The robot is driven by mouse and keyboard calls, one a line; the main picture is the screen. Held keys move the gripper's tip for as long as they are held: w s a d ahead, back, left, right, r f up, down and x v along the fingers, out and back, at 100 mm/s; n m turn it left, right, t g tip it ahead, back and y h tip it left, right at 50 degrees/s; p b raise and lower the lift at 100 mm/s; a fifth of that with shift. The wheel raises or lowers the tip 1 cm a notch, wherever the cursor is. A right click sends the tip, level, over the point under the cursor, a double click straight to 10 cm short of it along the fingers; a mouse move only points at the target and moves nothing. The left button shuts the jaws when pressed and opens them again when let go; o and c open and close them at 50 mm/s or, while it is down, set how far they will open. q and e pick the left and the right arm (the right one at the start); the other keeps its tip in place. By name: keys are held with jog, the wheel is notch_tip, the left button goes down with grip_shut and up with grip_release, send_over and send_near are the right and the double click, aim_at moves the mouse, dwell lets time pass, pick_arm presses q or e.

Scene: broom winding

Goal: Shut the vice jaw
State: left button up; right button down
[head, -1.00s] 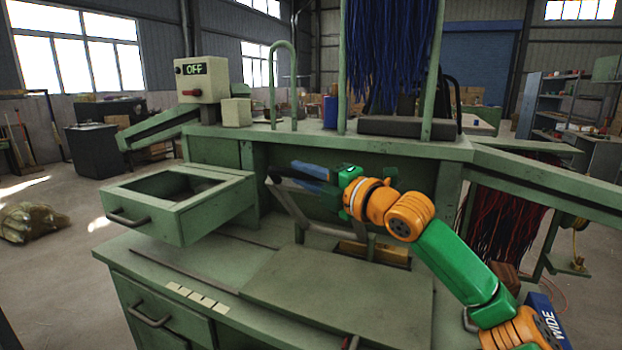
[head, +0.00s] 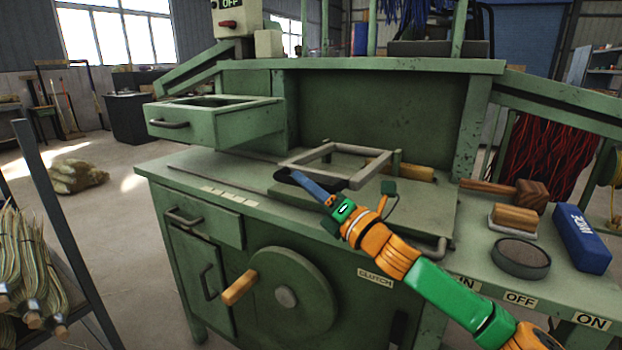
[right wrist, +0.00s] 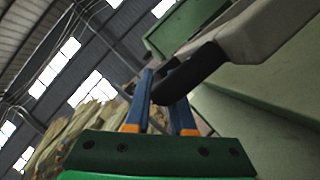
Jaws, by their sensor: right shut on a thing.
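The vice jaw is a grey metal frame (head: 335,153) hinged over the green bench top. It lies about flat, low over the plate; I cannot tell whether it touches. Its black handle grip (head: 282,174) sticks out at the front left corner. My right gripper (head: 308,185), with blue fingers, is shut on this grip. In the right wrist view the black grip (right wrist: 190,72) lies between the blue fingers (right wrist: 160,105), and the pale frame arm (right wrist: 260,35) runs off to the upper right. My left gripper is not in view.
An open drawer box (head: 215,122) stands out at the left. A handwheel (head: 285,294) with a wooden knob is on the bench front. A wooden mallet (head: 525,195), a brush (head: 515,218), a round dish (head: 520,258) and a blue box (head: 582,238) sit at the right.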

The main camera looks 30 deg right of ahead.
pick_arm(q)
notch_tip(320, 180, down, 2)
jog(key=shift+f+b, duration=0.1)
jog(key=shift+b, duration=0.5)
pick_arm(e)
notch_tip(320, 180, down, 2)
jog(key=shift+a+f, duration=0.1)
jog(key=shift+f, duration=0.05)
jog(key=shift+f, duration=0.1)
jog(key=c, duration=0.8)
grip_release()
jog(key=shift+o, duration=0.2)
